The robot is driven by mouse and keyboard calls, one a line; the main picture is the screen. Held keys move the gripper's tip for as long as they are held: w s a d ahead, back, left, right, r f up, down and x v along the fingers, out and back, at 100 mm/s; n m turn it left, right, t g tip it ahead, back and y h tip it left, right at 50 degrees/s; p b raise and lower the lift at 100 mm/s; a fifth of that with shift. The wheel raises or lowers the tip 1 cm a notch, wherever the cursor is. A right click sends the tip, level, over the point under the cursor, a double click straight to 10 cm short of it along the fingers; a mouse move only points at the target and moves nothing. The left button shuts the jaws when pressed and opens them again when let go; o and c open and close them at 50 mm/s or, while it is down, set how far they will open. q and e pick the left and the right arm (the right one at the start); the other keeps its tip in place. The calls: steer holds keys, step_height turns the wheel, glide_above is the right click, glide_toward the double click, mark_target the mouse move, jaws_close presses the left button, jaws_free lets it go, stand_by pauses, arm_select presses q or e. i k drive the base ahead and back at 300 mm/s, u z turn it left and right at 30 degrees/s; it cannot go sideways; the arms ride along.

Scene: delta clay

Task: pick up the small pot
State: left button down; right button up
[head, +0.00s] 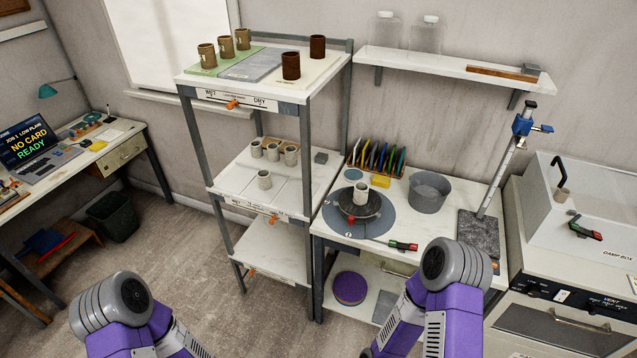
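Several small pots are in the head view, and I cannot tell which one the task means. A pale pot (361,193) stands upright on the dark round wheel (352,217) on the worktable. Another pale pot (264,180) stands alone near the front of the rack's middle shelf, with several more pale mugs (272,152) behind it. Brown mugs (226,46) and dark red-brown mugs (291,66) stand on the top shelf. Only my purple arm links show at the bottom; both grippers are out of view.
The shelf rack (309,92) stands left of the worktable (334,235). A grey bucket (428,193), a rack of coloured tools (377,158) and a stand with a blue clamp (497,180) crowd the worktable.

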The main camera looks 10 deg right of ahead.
mark_target(361, 189)
steer(key=z, duration=0.05)
steer(key=i, duration=0.9)
steer(key=z, duration=0.35)
